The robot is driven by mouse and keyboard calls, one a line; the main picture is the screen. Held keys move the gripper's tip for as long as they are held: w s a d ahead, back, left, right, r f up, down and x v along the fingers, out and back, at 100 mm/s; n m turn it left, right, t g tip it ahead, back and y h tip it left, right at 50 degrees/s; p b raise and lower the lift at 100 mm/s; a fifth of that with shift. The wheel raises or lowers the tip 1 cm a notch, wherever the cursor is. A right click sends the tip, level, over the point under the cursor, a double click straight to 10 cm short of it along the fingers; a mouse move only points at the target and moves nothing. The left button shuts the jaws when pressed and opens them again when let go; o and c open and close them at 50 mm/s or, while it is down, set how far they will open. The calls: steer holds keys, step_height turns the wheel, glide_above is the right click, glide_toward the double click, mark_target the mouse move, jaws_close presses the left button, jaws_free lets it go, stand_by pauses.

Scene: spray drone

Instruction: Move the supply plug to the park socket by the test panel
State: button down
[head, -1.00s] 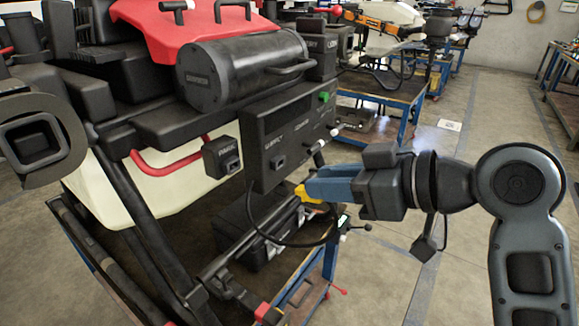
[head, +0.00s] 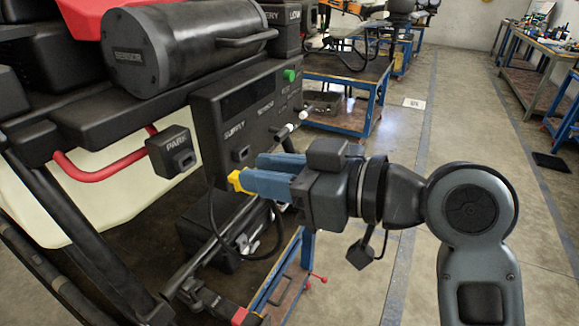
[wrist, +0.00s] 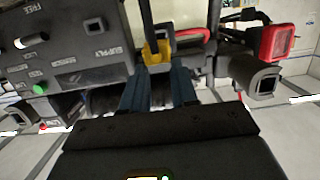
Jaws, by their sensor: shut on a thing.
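My gripper (head: 250,178) has blue fingers and is shut on the yellow supply plug (head: 236,180). The plug also shows between the fingertips in the wrist view (wrist: 156,54). A dark cable hangs from it. The test panel (head: 262,112) is a black box with a green button, just above my gripper. Its SUPPLY socket (head: 241,153) is empty.
A red curved handle (head: 100,165) runs left of the park socket. A black cylinder (head: 190,45) lies above the panel. Dark frame tubes and a blue-legged cart (head: 290,285) are below.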

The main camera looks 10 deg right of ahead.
steer(key=shift+w+a+f, duration=0.2)
steer(key=shift+w+a, duration=0.1)
steer(key=shift+a, duration=0.1)
steer(key=shift+r+x, duration=0.2)
steer(key=shift+x, duration=0.75)
steer(key=shift+r+x, duration=0.15)
steer(key=shift+x, duration=0.8)
steer(key=shift+r+x, duration=0.2)
steer(key=shift+x, duration=0.75)
steer(key=shift+r+x, duration=0.15)
steer(key=shift+x, duration=0.5)
steer(key=shift+r+x, duration=0.1)
steer(key=shift+x, duration=0.6)
steer(key=c, duration=0.8)
jaws_free()
